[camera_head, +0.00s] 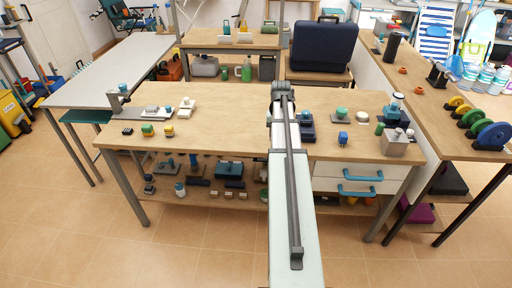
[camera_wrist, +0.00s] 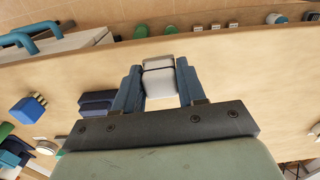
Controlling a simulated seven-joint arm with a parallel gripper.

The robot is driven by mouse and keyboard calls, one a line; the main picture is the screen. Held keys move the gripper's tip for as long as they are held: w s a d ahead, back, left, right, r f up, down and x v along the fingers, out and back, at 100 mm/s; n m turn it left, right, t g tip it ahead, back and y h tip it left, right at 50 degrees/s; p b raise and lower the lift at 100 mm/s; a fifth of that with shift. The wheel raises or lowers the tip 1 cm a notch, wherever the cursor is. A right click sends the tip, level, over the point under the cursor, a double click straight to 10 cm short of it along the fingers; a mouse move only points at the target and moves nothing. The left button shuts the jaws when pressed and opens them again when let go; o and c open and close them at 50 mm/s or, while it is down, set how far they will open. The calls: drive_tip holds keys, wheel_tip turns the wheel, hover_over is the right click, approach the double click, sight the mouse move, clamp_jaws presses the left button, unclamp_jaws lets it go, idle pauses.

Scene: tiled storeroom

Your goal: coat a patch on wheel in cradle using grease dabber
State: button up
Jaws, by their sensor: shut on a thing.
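My gripper (camera_wrist: 160,84) is shut on a pale grey-white block with rounded edges (camera_wrist: 159,80), held between its two blue fingers above the wooden bench. The block appears to be the grease dabber; its working end is not visible. In the head view my arm hides the gripper and the block. I cannot surely pick out the wheel in its cradle.
A dark blue block (camera_wrist: 97,103) lies beside my gripper, with a blue cube (camera_wrist: 28,108) farther left. A grey box (camera_head: 395,144) stands at the bench's right end. Small coloured pieces lie at the left. Bare wood (camera_head: 225,125) is clear left of my arm.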

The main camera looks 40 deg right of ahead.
drive_tip(key=s+d+r+m, duration=0.1)
drive_tip(key=s+d+r, duration=0.1)
drive_tip(key=d, duration=0.8)
drive_tip(key=s+d+r+m, duration=0.1)
drive_tip(key=s+d+r, duration=0.1)
drive_tip(key=d, duration=0.8)
drive_tip(key=s+d+r+m, duration=0.1)
drive_tip(key=s+d+r, duration=0.2)
drive_tip(key=d, duration=0.7)
drive_tip(key=w+d+r+n, duration=0.2)
drive_tip(key=w+d, duration=0.2)
drive_tip(key=d, duration=0.5)
drive_tip(key=shift+w, duration=0.3)
drive_tip(key=shift+f, duration=3.4)
drive_tip(key=shift+s+d+f, duration=0.4)
drive_tip(key=shift+f, duration=0.2)
drive_tip(key=shift+c, duration=0.4)
drive_tip(key=shift+s+d, duration=1.05)
drive_tip(key=w+a, duration=0.2)
drive_tip(key=a, duration=0.1)
drive_tip(key=shift+w, duration=0.4)
wheel_tip(320, 180, up, 8)
drive_tip(key=shift+r, duration=0.15)
